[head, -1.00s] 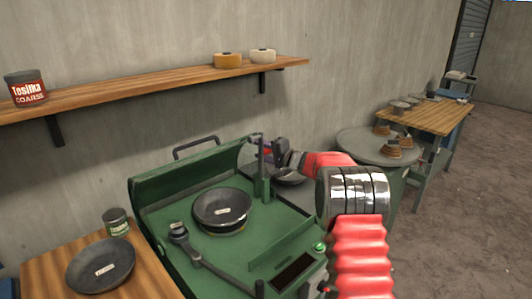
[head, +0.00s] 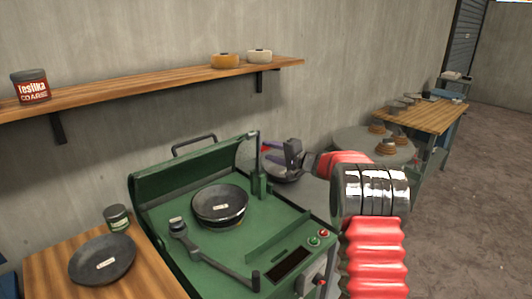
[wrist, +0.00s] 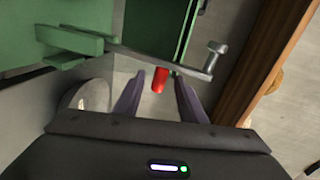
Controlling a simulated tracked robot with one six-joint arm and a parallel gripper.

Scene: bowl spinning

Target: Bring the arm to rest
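My gripper (head: 290,154) is raised beyond the right rear of the green machine (head: 290,225), in front of the round grey table. In the wrist view, the two purple-grey fingers of my gripper (wrist: 160,92) stand apart with no object held. A red cylinder (wrist: 160,80) shows between them, seemingly farther off. My red arm (head: 375,250) reaches up at the right of the head view. A dark bowl (head: 220,204) with a pale label sits on the machine.
A second dark bowl (head: 103,259) and a small jar (head: 117,218) are on the wooden table at left. A lever arm (head: 210,255) lies across the machine's front. A wall shelf (head: 150,86) is above. The round table (head: 350,140) and a wooden workbench (head: 425,117) stand at right.

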